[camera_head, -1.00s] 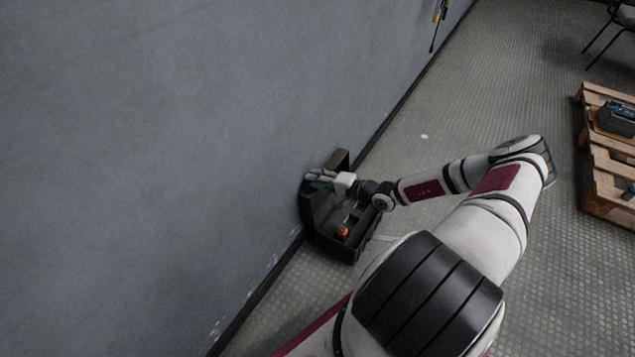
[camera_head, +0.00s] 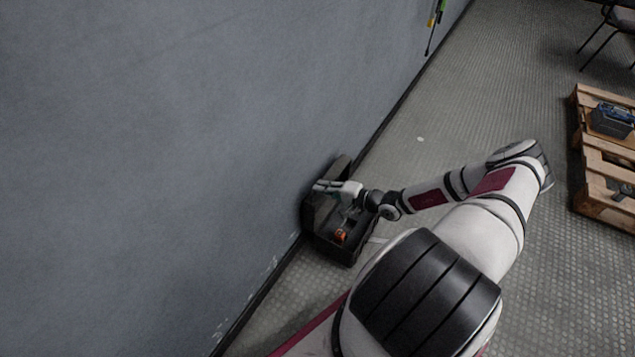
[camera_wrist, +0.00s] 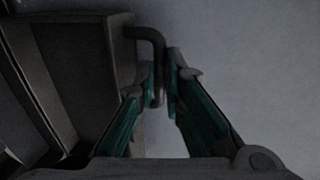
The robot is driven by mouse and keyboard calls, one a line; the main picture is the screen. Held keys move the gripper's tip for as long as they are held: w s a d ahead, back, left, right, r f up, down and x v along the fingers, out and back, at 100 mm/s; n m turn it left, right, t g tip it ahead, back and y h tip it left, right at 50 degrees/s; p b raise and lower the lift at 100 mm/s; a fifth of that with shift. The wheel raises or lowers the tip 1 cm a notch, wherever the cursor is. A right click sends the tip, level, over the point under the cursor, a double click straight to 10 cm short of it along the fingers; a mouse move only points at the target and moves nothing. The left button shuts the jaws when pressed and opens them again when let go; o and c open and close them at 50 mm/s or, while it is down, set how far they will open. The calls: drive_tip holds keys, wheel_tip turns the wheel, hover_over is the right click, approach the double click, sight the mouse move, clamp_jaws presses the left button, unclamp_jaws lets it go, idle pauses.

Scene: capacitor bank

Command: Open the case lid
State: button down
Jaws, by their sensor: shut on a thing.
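The black case (camera_head: 333,247) stands on the floor against the grey wall. Its lid (camera_head: 340,172) is raised on the wall side, and a small orange item (camera_head: 341,235) shows inside. My gripper (camera_head: 322,187) is at the lid, on the wall side of the case. In the wrist view, the green-padded fingers of my gripper (camera_wrist: 163,88) are shut on a dark bent handle (camera_wrist: 152,42), which joins the dark lid edge (camera_wrist: 117,45) at the left. My gripper and arm hide part of the lid and case in the head view.
The wall (camera_head: 150,150) rises close beside the case and my gripper. A wooden pallet (camera_head: 602,185) with a dark device (camera_head: 612,120) on it stands at the right. A chair (camera_head: 606,30) is at the far right. Open floor (camera_head: 450,110) lies between wall and pallet.

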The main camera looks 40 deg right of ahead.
drive_tip(key=shift+s+d+f, duration=0.25)
drive_tip(key=shift+s+f, duration=0.15)
drive_tip(key=shift+s, duration=0.25)
drive_tip(key=c, duration=1.7)
unclamp_jaws()
drive_tip(key=shift+w, duration=0.1)
drive_tip(key=shift+r, duration=0.1)
drive_tip(key=v, duration=1.2)
drive_tip(key=shift+r, duration=0.15)
